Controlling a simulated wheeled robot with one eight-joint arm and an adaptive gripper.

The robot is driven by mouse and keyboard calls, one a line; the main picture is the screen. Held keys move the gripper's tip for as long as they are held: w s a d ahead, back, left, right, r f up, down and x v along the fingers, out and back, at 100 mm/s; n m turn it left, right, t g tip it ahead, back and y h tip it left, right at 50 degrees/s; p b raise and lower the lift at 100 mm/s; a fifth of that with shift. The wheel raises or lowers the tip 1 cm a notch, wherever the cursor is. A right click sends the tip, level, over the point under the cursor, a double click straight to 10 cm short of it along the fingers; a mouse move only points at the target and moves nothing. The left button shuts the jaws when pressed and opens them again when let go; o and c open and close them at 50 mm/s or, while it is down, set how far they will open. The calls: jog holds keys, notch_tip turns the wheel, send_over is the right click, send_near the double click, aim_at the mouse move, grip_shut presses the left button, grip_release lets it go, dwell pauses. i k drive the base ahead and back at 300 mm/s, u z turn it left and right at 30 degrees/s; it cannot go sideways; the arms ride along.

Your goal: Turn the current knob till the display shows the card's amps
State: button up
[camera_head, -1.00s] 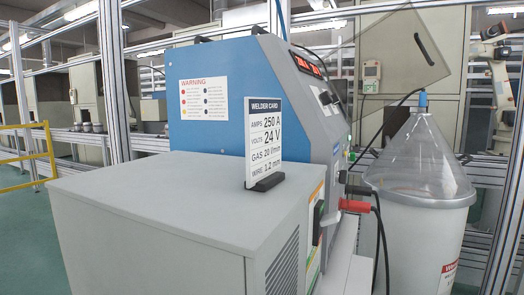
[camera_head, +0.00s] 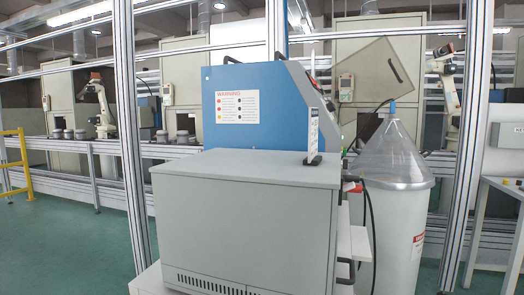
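The blue welding machine (camera_head: 285,98) stands behind a grey cabinet. I see its side, and its front panel faces right, turned too steeply away to read. The current knob cannot be made out, and no figures on the display can be read. The welder card (camera_head: 313,130) stands upright on the right end of the cabinet top. It is seen almost edge-on, so its amps figure is not legible in this view. My gripper is not in view.
The grey cabinet (camera_head: 245,220) fills the middle front. A white drum (camera_head: 392,235) with a clear cone (camera_head: 393,155) stands to the right, with a dark cable in front. Metal frame posts (camera_head: 128,140) flank the scene. Green floor is open at left; a table (camera_head: 503,188) is at right.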

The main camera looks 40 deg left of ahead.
aim_at(331, 107)
jog(key=k, duration=0.55)
jog(key=z, duration=1.3)
jog(key=i, duration=1.45)
jog(key=u, duration=3.5)
